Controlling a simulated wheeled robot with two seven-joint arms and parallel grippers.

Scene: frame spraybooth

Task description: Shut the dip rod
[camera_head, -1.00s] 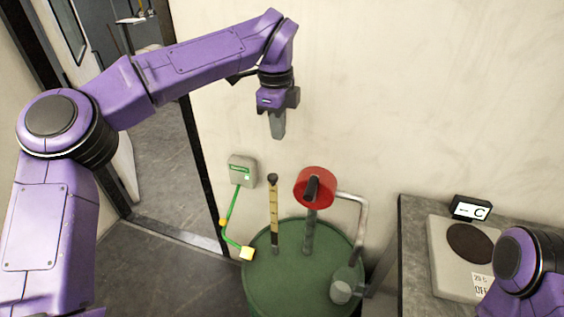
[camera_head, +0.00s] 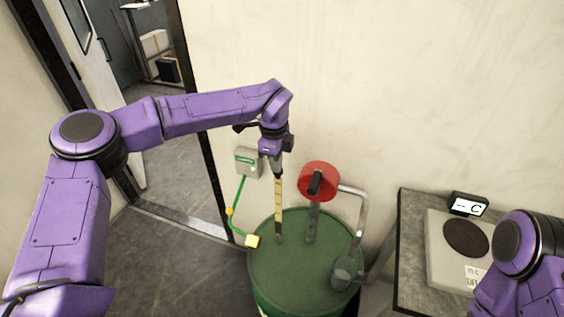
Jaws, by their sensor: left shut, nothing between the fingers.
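The dip rod (camera_head: 278,210) is a yellow marked stick standing upright out of the top of the green drum (camera_head: 300,267). Much of its marked length shows above the drum lid. My left gripper (camera_head: 277,170) points down right at the rod's top end, with its fingers shut and nothing between them. The rod's dark knob is hidden by the fingertips; I cannot tell whether they touch it. My right arm (camera_head: 520,265) shows at the lower right, but its gripper is out of view.
A red-wheeled pump (camera_head: 318,181) with a grey pipe stands on the drum just right of the rod. A green cable runs from a wall box (camera_head: 247,162) to a yellow clamp (camera_head: 252,241) at the drum's rim. A bench (camera_head: 412,260) with a scale (camera_head: 452,255) stands at the right.

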